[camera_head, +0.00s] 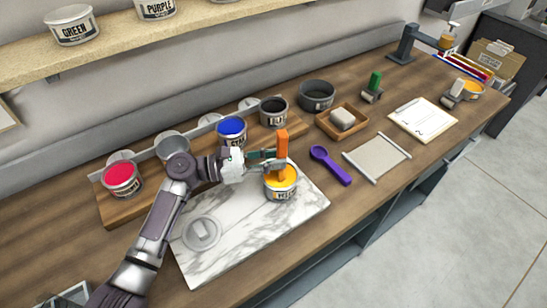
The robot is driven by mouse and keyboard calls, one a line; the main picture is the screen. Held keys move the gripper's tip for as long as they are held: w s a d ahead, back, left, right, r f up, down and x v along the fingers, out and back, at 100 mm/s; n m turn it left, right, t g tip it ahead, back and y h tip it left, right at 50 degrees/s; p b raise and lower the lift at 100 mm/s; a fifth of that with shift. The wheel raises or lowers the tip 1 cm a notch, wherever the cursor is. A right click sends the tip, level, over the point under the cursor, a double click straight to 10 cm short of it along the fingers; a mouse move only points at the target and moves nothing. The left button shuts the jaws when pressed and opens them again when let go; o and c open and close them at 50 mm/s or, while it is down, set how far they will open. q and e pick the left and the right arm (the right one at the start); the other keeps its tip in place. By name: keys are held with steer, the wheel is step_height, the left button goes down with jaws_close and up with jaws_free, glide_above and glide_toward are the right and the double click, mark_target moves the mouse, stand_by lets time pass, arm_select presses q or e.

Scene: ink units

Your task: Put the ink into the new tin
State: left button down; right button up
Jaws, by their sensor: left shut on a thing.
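A tin of yellow ink (282,192) stands open on the marble slab (255,238). An upright tool with an orange handle (281,140) stands over this tin. Its lower end reaches down to the yellow ink, and I cannot tell how deep. My left gripper (275,161) is shut on the tool, just above the tin's rim. A grey tin (172,146) stands on the wooden rack, partly behind my left arm; its inside is hard to make out. My right gripper is out of view.
The wooden rack (112,211) also holds tins of red (122,178), blue (232,130) and black (273,109) ink. A clear round lid (201,233) lies on the slab.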

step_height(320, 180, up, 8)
steer(key=p, duration=0.8)
